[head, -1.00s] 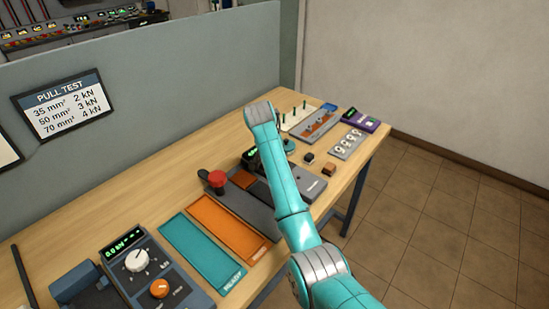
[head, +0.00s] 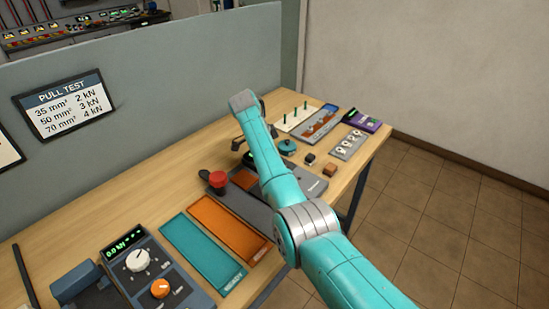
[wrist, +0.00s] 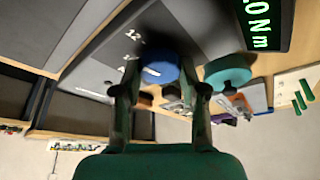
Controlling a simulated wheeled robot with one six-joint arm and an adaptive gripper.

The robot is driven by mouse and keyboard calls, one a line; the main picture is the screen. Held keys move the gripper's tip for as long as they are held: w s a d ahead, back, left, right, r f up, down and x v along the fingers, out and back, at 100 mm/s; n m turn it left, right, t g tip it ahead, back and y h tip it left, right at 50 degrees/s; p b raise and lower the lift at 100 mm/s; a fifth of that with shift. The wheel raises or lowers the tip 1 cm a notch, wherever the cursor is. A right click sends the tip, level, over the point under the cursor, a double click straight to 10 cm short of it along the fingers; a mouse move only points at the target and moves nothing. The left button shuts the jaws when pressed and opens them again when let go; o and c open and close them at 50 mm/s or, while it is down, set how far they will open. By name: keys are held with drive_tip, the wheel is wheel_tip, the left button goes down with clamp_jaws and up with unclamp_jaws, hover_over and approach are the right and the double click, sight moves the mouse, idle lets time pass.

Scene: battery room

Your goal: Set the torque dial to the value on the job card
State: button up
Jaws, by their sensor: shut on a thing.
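In the wrist view, the two fingers of my gripper (wrist: 162,92) stand on either side of a blue round knob (wrist: 160,72) and are shut on it. The knob is on a dark grey panel with white markings, and "12" is readable beside it. A black display (wrist: 265,22) with green digits shows "0 N m" at its visible end; the rest is cut off. In the head view, my arm hides the knob and the fingertips. A white "PULL TEST" card (head: 65,108) on the grey partition lists cable sizes with kN values. No card with a torque value is readable.
A teal disc (head: 288,146) is close beside the knob, also in the wrist view (wrist: 227,75). Small blocks and racks are at the far right.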

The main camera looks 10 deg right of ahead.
drive_tip(key=shift+m+g, duration=0.3)
drive_tip(key=shift+m, duration=0.6)
drive_tip(key=o, duration=1.1)
drive_tip(key=shift+o, duration=0.2)
drive_tip(key=shift+a+r, duration=0.1)
drive_tip(key=v, duration=1.1)
drive_tip(key=shift+w+r, duration=0.15)
drive_tip(key=shift+r, duration=0.2)
